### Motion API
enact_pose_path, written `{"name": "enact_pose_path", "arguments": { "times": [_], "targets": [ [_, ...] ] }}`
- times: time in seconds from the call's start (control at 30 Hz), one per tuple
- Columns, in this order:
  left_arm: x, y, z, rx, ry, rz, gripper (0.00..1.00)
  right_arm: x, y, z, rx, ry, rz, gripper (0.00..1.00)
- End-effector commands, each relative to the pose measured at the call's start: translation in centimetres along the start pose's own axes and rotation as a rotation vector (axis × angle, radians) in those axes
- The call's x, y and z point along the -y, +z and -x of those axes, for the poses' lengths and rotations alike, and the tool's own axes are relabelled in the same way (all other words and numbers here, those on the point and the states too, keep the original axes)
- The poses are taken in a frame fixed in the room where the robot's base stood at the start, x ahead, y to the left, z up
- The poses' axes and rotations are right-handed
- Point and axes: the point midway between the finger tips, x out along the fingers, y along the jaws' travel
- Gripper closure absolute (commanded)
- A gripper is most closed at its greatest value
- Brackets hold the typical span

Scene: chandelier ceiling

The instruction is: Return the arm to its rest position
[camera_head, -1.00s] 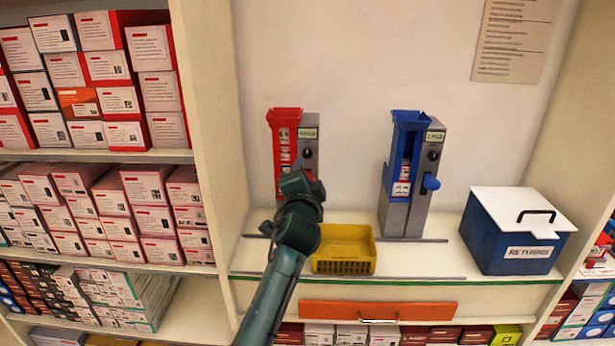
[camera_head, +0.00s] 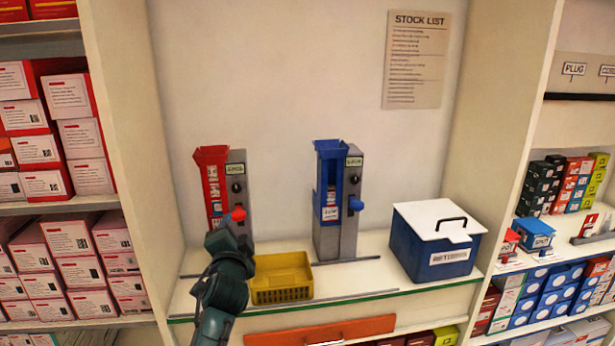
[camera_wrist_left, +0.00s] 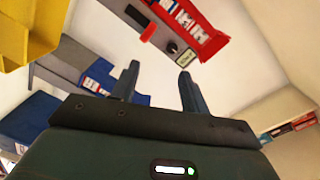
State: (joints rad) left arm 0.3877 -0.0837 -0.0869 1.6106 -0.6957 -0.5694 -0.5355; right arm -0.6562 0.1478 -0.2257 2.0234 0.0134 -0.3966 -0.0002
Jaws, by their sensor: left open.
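My left arm comes up from the bottom in the head view, and its gripper (camera_head: 232,238) is in front of the red dispenser (camera_head: 215,185). The wrist hides the dispenser's lower part in the head view. In the left wrist view the two fingers of my left gripper (camera_wrist_left: 157,88) stand apart with nothing between them. The red dispenser also shows beyond the fingers in that view (camera_wrist_left: 203,38). My right gripper is not in view.
A yellow basket (camera_head: 281,280) sits on the shelf just right of my wrist. A blue dispenser (camera_head: 330,190) and a blue returns box with a white lid (camera_head: 432,250) stand farther right. Shelves of boxes (camera_head: 60,255) flank the left side.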

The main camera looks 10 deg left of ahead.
Motion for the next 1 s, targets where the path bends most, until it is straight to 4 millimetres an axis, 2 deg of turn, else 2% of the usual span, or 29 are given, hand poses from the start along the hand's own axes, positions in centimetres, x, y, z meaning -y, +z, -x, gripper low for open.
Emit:
{"name": "enact_pose_path", "arguments": {
  "times": [0.03, 0.17, 0.2, 0.27, 0.3, 0.37, 0.4, 0.5, 0.6, 0.7, 0.8, 1.0],
  "targets": [
    [-2.5, 1.5, 1.2, 0.002, 0.045, 0.031, 0.55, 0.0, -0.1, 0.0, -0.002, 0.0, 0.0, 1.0],
    [-9.4, 5.2, 6.0, -0.001, 0.188, 0.177, 0.55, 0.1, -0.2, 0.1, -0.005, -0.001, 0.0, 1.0],
    [-11.5, 6.3, 8.0, 0.001, 0.237, 0.233, 0.55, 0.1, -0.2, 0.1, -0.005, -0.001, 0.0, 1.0],
    [-14.4, 7.9, 11.2, 0.011, 0.313, 0.32, 0.55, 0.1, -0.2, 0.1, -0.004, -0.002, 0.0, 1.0],
    [-16.3, 8.8, 13.5, 0.021, 0.365, 0.382, 0.55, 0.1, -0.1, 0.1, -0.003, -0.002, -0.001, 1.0],
    [-18.7, 10.2, 17.1, 0.045, 0.442, 0.473, 0.55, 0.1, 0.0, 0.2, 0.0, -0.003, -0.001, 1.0],
    [-20.1, 10.9, 19.6, 0.063, 0.492, 0.536, 0.55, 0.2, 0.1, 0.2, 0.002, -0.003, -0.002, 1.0],
    [-22.7, 12.4, 25.4, 0.117, 0.601, 0.683, 0.55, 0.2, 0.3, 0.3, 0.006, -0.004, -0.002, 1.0],
    [-24.1, 13.1, 30.0, 0.17, 0.683, 0.803, 0.55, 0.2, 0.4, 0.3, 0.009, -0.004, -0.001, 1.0],
    [-24.8, 13.5, 32.9, 0.212, 0.732, 0.882, 0.55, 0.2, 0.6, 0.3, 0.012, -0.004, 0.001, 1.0],
    [-25.0, 13.6, 34.3, 0.232, 0.754, 0.921, 0.55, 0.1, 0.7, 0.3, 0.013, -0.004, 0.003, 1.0],
    [-25.1, 13.7, 34.4, 0.234, 0.756, 0.925, 0.55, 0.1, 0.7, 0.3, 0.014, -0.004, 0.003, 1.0]
  ]
}}
